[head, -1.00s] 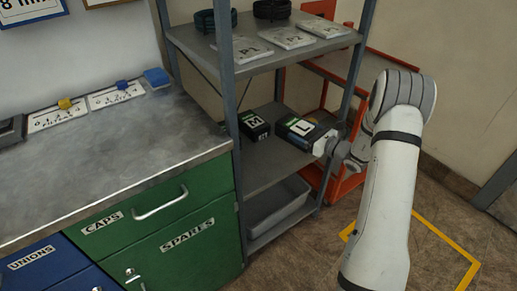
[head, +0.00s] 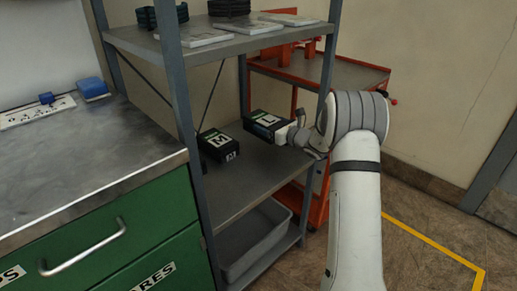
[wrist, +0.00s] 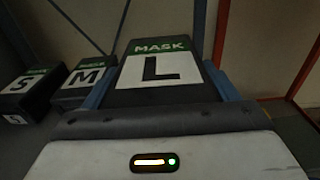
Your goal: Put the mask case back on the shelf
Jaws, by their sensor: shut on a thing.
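The L mask case (head: 262,124), black with a green strip and a white L label, is held in my gripper (head: 288,132) over the middle shelf (head: 245,190). In the wrist view the L case (wrist: 158,68) lies straight ahead between the two blue-grey fingers, label up. I cannot tell whether its underside touches the shelf. The M case (head: 218,143) stands on the shelf to its left, with a gap between them. The wrist view shows the M case (wrist: 84,78) and, farther left, an S case (wrist: 25,88).
The upper shelf board (head: 215,47) with white packets is above the cases. A grey post (head: 184,125) stands at the front left and another post (head: 330,65) near my arm. A grey bin (head: 250,245) sits below. An orange cart (head: 350,75) stands behind.

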